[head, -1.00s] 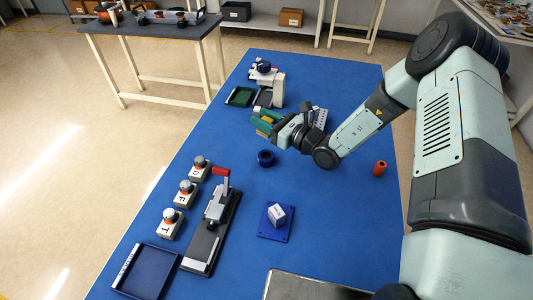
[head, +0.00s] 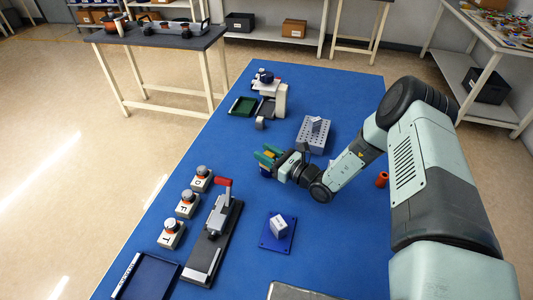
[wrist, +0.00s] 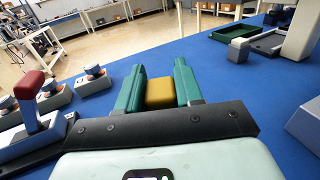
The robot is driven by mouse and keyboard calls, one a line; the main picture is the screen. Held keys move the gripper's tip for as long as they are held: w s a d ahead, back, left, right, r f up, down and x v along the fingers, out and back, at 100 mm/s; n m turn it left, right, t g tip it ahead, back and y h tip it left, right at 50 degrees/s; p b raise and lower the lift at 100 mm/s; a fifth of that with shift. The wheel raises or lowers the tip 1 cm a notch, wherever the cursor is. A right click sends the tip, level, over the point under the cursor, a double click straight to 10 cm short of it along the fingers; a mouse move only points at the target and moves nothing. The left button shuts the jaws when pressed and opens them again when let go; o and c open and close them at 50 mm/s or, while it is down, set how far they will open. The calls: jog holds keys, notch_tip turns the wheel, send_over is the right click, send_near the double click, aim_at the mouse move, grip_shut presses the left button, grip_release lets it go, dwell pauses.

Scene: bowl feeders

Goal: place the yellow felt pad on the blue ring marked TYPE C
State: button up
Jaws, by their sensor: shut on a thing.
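The yellow felt pad (wrist: 160,94) is clamped between the green fingers of my gripper (wrist: 160,90) in the wrist view. In the head view my gripper (head: 267,155) is over the middle of the blue table, with a bit of the yellow pad showing between its fingers. A dark blue ring (head: 265,173) shows just below the fingers in the head view, mostly hidden by them. I cannot read any TYPE C mark on it, nor tell the gap between pad and ring. The ring is not visible in the wrist view.
A grey perforated block (head: 314,136) stands beyond my arm, and an orange cylinder (head: 382,180) lies right. A blue plate with a white block (head: 278,224), a red-handled clamp (head: 219,215) and several button boxes (head: 186,205) stand nearer. A green tray (head: 243,106) is farther back.

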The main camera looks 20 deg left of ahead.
jog(key=shift+f, duration=0.15)
jog(key=o, duration=1)
jog(key=shift+o, duration=0.2)
jog(key=shift+d, duration=0.3)
jog(key=v, duration=1.1)
jog(key=shift+s+d+r, duration=0.15)
jog(key=shift+d+r, duration=0.05)
jog(key=shift+d, duration=0.05)
